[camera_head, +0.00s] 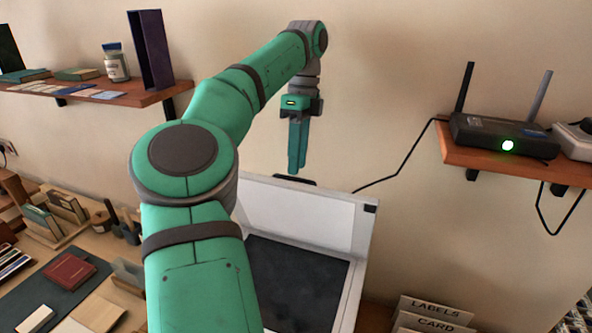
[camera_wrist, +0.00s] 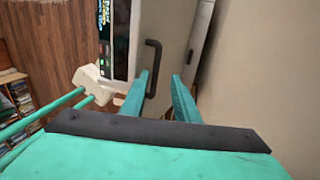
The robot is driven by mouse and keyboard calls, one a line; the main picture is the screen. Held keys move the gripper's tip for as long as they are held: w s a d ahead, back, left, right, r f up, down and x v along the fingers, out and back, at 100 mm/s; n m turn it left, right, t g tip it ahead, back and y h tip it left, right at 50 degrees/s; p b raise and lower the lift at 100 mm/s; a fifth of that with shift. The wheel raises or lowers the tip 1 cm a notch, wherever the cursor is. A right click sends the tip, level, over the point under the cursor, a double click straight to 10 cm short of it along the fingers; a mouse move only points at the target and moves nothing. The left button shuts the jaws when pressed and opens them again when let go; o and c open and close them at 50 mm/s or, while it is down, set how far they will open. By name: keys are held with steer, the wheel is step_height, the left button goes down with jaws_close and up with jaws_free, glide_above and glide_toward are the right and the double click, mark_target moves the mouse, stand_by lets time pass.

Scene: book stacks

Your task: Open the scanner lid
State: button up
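The scanner (camera_head: 362,275) stands against the wall with its lid (camera_head: 300,216) raised, the white inner face showing above the dark glass (camera_head: 297,285). The lid leans back close to upright. A dark handle (camera_head: 297,181) sits on its top edge, and this handle also shows in the wrist view (camera_wrist: 157,45). My gripper (camera_head: 293,172) points down just above the handle. In the wrist view my gripper (camera_wrist: 160,76) has its two green fingers apart, with nothing gripped between them. The handle lies near the left fingertip; whether they touch I cannot tell. My arm hides the scanner's left side.
A shelf (camera_head: 470,160) with a router (camera_head: 505,136) is on the right wall, its cable running behind the scanner. A shelf (camera_head: 150,97) with books and a jar is at left. A desk with books is lower left; labelled trays (camera_head: 437,305) are lower right.

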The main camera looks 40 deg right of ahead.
steer(key=r, duration=0.4)
steer(key=shift+w+d, duration=0.3)
steer(key=shift+d, duration=0.1)
steer(key=shift+s+d, duration=0.1)
steer(key=shift+s, duration=0.05)
steer(key=shift+f, duration=0.1)
